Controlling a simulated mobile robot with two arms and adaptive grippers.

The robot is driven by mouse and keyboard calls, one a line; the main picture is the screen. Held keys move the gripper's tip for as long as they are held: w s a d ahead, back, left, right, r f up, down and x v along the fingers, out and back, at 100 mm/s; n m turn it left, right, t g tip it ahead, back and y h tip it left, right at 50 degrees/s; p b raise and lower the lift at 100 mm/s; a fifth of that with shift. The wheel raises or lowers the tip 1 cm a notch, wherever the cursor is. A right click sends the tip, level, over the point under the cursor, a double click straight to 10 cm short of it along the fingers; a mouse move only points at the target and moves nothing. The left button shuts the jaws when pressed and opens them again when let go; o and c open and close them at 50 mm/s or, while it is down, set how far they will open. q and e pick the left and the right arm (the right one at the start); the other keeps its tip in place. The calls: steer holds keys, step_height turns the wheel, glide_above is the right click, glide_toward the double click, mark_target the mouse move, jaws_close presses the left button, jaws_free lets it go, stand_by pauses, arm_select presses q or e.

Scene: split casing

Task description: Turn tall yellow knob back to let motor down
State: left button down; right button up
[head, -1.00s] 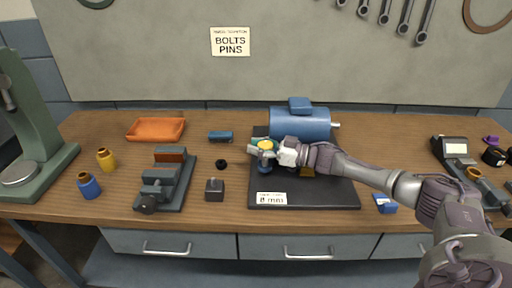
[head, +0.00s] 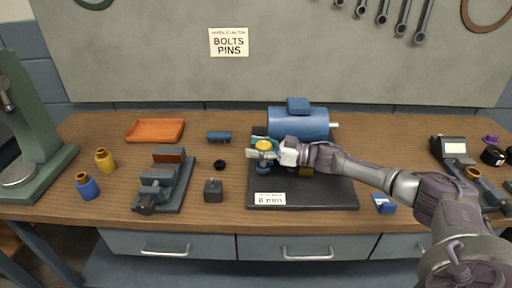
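The yellow knob (head: 264,146) stands at the left side of a black base plate (head: 330,196), on a blue post. The blue motor (head: 299,123) lies along the back of the plate, with its shaft pointing right. My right gripper (head: 265,148) reaches in from the right, with one finger on the far side of the knob and one on the near side. The fingers look close to the knob, but I cannot tell whether they touch it. A brass-coloured part beneath the motor is mostly hidden by my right arm. My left gripper is not in view.
A vise (head: 166,183), an orange tray (head: 155,130), a dark block (head: 213,190) and a small black ring (head: 220,165) sit left of the plate. A small blue box (head: 384,204) lies right of it. The green press (head: 38,130) stands far left.

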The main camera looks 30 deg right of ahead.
step_height(320, 180, up, 10)
stand_by(0.5)
stand_by(0.7)
